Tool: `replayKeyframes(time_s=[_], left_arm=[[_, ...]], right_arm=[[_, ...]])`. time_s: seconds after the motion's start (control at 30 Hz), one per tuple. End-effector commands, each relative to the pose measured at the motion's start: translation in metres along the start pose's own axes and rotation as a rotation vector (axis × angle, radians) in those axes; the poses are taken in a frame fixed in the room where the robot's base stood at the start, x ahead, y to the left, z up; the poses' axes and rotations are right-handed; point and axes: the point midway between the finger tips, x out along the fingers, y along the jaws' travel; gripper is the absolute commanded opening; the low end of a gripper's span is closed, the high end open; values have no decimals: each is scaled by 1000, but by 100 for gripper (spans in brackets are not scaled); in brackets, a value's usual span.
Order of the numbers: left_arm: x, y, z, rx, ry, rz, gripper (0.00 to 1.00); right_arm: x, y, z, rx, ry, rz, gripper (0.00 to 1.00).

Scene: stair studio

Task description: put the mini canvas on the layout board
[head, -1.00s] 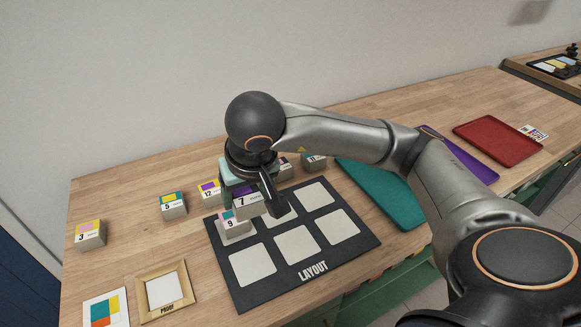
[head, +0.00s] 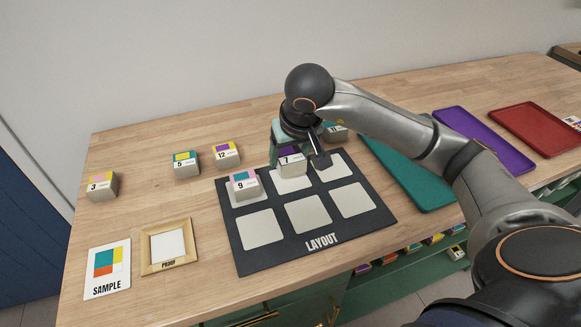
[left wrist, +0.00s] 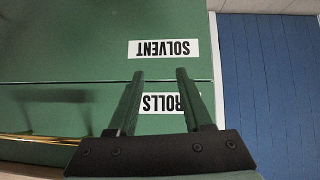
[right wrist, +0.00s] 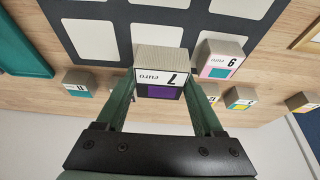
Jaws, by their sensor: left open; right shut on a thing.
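My left gripper (left wrist: 160,74) is open and empty, facing green drawer fronts.
Canvases marked 3 (head: 102,187), 5 (head: 186,165) and 12 (head: 226,156) stand left of and behind the board; 11 (right wrist: 80,84) stands behind it. A proof frame (head: 147,255) and sample card (head: 108,283) lie left. A teal tray (head: 425,190) lies right.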

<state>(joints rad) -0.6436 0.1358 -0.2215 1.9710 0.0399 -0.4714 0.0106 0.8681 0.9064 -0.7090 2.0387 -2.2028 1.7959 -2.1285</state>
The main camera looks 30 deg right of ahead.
Motion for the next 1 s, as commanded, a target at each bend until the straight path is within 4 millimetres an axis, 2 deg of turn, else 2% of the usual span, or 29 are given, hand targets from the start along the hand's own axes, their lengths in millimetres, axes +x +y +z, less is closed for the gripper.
replayKeyframes(time_s=[0.03, 0.27, 0.33, 0.5, 0.97, 1.0], left_arm=[[0, 0, 1, 1, -1, 1, 50], [0, 2, 4, 1, -5, 4, 50], [0, 2, 4, 1, -7, 4, 50], [0, 2, 5, 1, -10, 4, 50], [3, 2, 12, 1, -17, 4, 50], [3, 2, 12, 1, -19, 5, 50]], right_arm=[[9, 2, -1, 2, -3, 0, 15], [28, 7, -7, 1, -1, -2, 15], [38, 10, -8, 1, -3, 0, 15], [57, 9, 1, 0, -1, -2, 15], [66, 9, 4, 0, 2, -2, 15], [65, 9, 4, 0, 2, -2, 71]])
